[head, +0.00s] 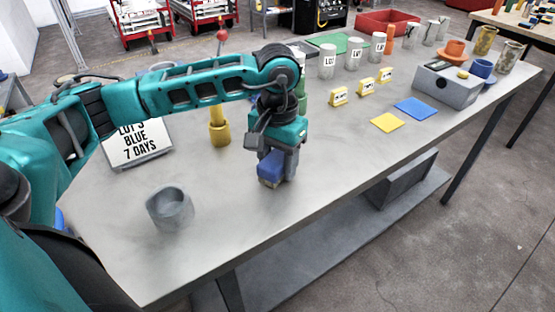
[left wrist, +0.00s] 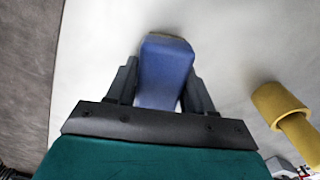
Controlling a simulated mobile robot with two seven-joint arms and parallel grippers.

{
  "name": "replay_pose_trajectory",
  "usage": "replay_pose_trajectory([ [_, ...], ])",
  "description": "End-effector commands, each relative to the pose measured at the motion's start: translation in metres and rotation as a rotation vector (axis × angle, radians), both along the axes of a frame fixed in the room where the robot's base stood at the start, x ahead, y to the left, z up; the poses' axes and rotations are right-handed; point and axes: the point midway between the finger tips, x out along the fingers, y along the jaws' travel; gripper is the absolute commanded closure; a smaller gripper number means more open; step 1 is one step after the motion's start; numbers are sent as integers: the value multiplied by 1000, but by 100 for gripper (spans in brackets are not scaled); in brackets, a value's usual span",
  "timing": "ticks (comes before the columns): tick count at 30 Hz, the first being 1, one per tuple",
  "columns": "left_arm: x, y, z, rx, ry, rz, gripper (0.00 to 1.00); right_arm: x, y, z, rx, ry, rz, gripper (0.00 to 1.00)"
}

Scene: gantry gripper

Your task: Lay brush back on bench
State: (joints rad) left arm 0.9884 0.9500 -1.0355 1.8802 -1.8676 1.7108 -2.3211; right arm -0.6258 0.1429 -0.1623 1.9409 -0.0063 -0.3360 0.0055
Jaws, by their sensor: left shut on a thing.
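My left gripper (head: 277,172) is shut on a blue block-shaped brush (head: 271,166), low over the front part of the grey bench (head: 330,150). In the left wrist view the brush (left wrist: 165,70) sits between the two fingers of the gripper (left wrist: 160,85), with a darker strip along its far end. I cannot tell whether the brush touches the bench top. Its bristles are not clearly visible. My right gripper is not in view.
A grey cup (head: 170,208) stands left of the gripper. A yellow stand (head: 219,132) and a sign (head: 138,142) are behind. Bench around the brush is clear.

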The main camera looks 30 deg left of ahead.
Motion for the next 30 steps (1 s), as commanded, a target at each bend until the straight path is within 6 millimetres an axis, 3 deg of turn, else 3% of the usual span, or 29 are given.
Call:
replay_pose_trajectory([
  [8, 0, 0, -4, 0, -1, 0, 76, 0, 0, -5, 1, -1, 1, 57],
  [9, 0, 0, -3, 0, -1, 0, 46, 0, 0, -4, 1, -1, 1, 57],
  [16, 0, 0, -2, 0, -1, 0, 24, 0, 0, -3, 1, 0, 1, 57],
  [25, 0, 0, 0, 0, -1, 0, 22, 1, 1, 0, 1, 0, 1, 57],
  [30, 2, 0, 18, 0, -6, 0, 22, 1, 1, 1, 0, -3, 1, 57],
])
